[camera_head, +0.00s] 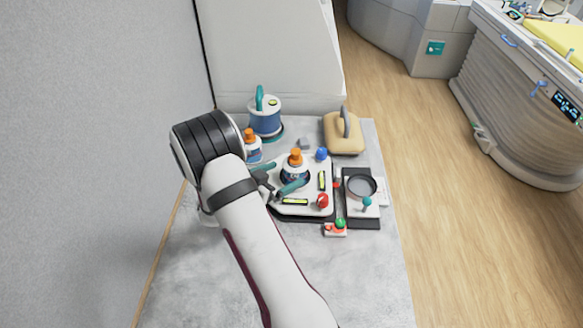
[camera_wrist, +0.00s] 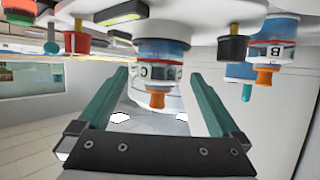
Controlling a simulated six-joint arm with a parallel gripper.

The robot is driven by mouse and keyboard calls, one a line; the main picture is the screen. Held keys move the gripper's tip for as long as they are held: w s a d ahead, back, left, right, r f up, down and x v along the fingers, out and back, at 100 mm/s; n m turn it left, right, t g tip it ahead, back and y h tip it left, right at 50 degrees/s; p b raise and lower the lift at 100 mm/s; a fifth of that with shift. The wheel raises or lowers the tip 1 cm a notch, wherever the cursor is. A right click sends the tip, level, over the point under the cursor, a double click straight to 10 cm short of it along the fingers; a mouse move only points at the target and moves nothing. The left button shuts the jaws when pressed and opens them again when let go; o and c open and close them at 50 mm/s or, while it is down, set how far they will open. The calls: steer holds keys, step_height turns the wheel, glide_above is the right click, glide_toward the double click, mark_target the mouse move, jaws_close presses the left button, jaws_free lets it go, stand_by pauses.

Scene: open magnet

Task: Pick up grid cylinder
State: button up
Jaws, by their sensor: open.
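An orange-capped cylinder (camera_head: 295,172) with a white and dark blue body stands upright on a white tray (camera_head: 283,208). No grid pattern can be made out, so I cannot tell for certain that it is the grid cylinder. My gripper (camera_head: 289,173) is open, its teal fingers to either side of this cylinder. In the wrist view, which appears upside down, the cylinder (camera_wrist: 160,50) and its orange cap lie between and beyond the open fingers (camera_wrist: 159,74). Nothing is gripped. Whether the fingers touch it cannot be told.
A similar orange-capped cylinder (camera_head: 252,148) stands behind left, partly hidden by my arm. A blue container with a teal handle (camera_head: 265,118) and a beige block with a grey handle (camera_head: 344,132) stand behind. A red knob (camera_head: 322,201) and a round dish (camera_head: 361,186) are to the right.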

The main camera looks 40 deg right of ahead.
mark_target(301, 165)
steer(key=x, duration=0.9)
steer(key=c, duration=1.5)
steer(key=shift+r, duration=0.1)
